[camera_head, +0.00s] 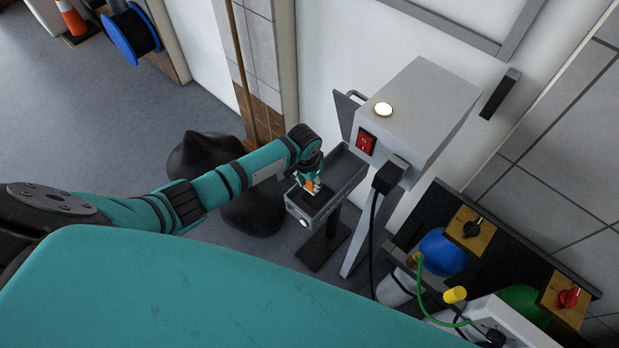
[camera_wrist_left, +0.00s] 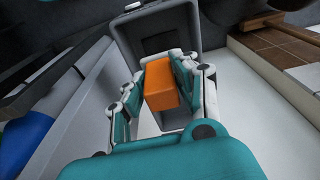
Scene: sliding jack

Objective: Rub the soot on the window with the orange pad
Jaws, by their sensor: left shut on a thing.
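My left gripper (camera_head: 312,180) is shut on the orange pad (camera_wrist_left: 161,84). In the wrist view, both fingers press on the pad's sides. In the head view, only a small part of the pad (camera_head: 309,186) shows between the fingers. The gripper is just above the near end of a grey housing (camera_head: 349,168). A dark rectangular patch (camera_head: 318,199) on the housing's top, close to the pad, looks like the sooty window. I cannot tell whether the pad touches it. My right gripper is not in view.
A grey box (camera_head: 425,95) with a lit round lamp (camera_head: 383,109) and red switch (camera_head: 367,142) stands behind the housing. A black cable (camera_head: 374,225) hangs from it. Blue and green cylinders (camera_head: 443,253) are at the right. Black sacks (camera_head: 255,205) lie on the floor left of it.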

